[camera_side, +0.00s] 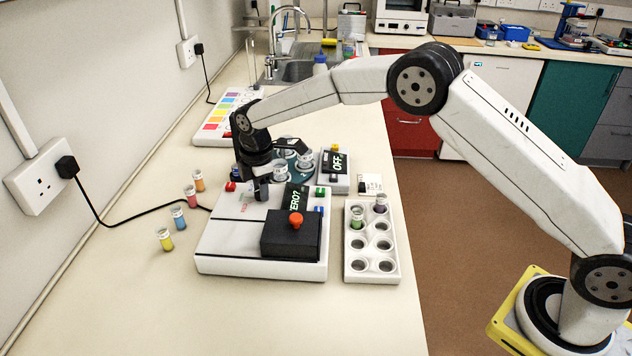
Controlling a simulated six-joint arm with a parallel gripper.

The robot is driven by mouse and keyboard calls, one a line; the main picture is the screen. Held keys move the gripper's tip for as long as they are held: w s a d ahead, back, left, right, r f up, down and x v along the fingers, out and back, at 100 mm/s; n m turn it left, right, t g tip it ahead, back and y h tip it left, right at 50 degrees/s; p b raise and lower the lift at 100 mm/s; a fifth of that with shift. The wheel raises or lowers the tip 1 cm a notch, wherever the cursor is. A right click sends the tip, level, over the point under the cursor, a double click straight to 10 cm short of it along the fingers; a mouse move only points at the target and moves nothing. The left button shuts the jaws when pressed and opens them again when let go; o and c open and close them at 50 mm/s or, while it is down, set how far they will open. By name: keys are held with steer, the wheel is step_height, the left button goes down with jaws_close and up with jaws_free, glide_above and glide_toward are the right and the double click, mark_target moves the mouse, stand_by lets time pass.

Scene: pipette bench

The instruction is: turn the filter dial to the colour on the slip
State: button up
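A white instrument (228,245) stands on the bench, with a black block (285,245) topped by an orange-red knob (296,220). A tilted dark display (296,197) on it reads something like "ZERO?". My gripper (262,190) points down at the instrument's back part, left of the display. Whether it touches anything there, and whether its fingers are open, I cannot tell. I cannot pick out the filter dial; the gripper hides part of that area. A small white slip (370,183) lies right of the instrument; its marking is too small to read.
A white rack (372,268) holds a green vial (357,217) and a purple vial (380,203). Several coloured vials (179,218) stand left. A teal carousel (293,174) and a box (335,162) reading "OFF" stand behind. A colour chart (222,118) lies back left. The front bench is clear.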

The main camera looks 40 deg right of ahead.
jaws_close()
steer(key=shift+m, duration=0.5)
steer(key=m, duration=0.2)
steer(key=shift+m, duration=0.4)
steer(key=m, duration=0.3)
steer(key=shift+m, duration=0.3)
steer(key=m, duration=0.4)
steer(key=shift+a, duration=0.1)
steer(key=m, duration=0.4)
steer(key=shift+m, duration=0.3)
